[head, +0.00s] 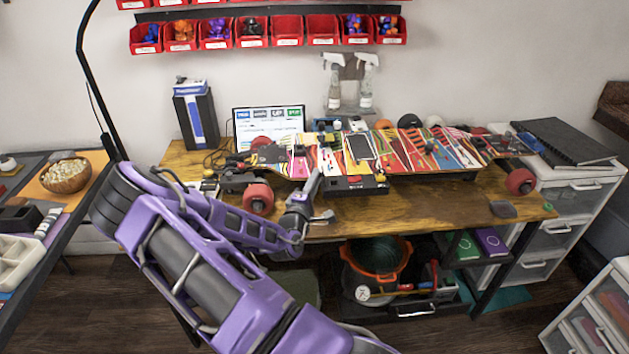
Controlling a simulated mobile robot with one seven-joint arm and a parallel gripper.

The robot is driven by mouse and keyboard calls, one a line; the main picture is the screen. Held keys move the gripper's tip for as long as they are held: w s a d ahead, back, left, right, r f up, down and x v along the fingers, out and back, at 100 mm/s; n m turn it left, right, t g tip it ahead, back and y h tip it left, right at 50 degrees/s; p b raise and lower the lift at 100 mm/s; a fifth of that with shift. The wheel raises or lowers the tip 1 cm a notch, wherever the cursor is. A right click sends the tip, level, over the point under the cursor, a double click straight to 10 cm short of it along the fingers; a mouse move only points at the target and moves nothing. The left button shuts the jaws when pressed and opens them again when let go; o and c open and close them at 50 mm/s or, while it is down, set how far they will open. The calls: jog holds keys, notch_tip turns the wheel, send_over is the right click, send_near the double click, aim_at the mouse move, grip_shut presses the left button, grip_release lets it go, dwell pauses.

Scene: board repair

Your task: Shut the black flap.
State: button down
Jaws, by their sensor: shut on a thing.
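A long colourful board (395,155) with red wheels lies across the wooden workbench. A black box (355,186) with a red button sits at its front edge, and a dark rectangular panel (361,147) shows on its top. I cannot tell which dark part is the black flap or how far open it stands. My gripper (314,184) is at the front of the board, beside the left end of the black box. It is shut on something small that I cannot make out. My purple arm hides part of the bench's left front.
The wooden bench (440,215) has bare room at its front right, with a grey lump (502,209) there. Spray bottles (365,85), a small screen (268,121) and a blue-black box (195,115) stand behind the board. An orange pot (376,259) is below.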

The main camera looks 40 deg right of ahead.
aim_at(338, 188)
jog(key=m, duration=0.2)
jog(key=s+d+r+m+y, duration=0.1)
jog(key=m, duration=0.1)
jog(key=d+m+g+y, duration=0.1)
jog(key=m, duration=0.1)
jog(key=shift+s+r, duration=0.15)
jog(key=shift+s+d+m+y+b, duration=0.15)
jog(key=shift+d+m+y+b, duration=0.2)
jog(key=shift+m, duration=0.25)
jog(key=shift+s+d+m+y+b, duration=0.15)
jog(key=shift+m+y+b, duration=0.1)
jog(key=shift+m+y, duration=0.3)
jog(key=shift+s+d+m+y+b, duration=0.25)
jog(key=shift+d+m+y+b, duration=0.25)
jog(key=shift+m+b, duration=0.55)
jog(key=m+b, duration=0.1)
jog(key=d+f+m+y+b, duration=0.1)
jog(key=b, duration=0.1)
jog(key=shift+s+t+y, duration=0.3)
jog(key=shift+s+t, duration=0.05)
jog(key=shift+t, duration=0.05)
jog(key=shift+s+d+f+m+t+y+b, duration=0.1)
jog(key=shift+d+f+m+t+y+b, duration=0.2)
jog(key=shift+m+b, duration=0.4)
jog(key=shift+s+r+m+t+y+b, duration=0.1)
jog(key=shift+m+y+b, duration=0.3)
jog(key=shift+m+b, duration=0.3)
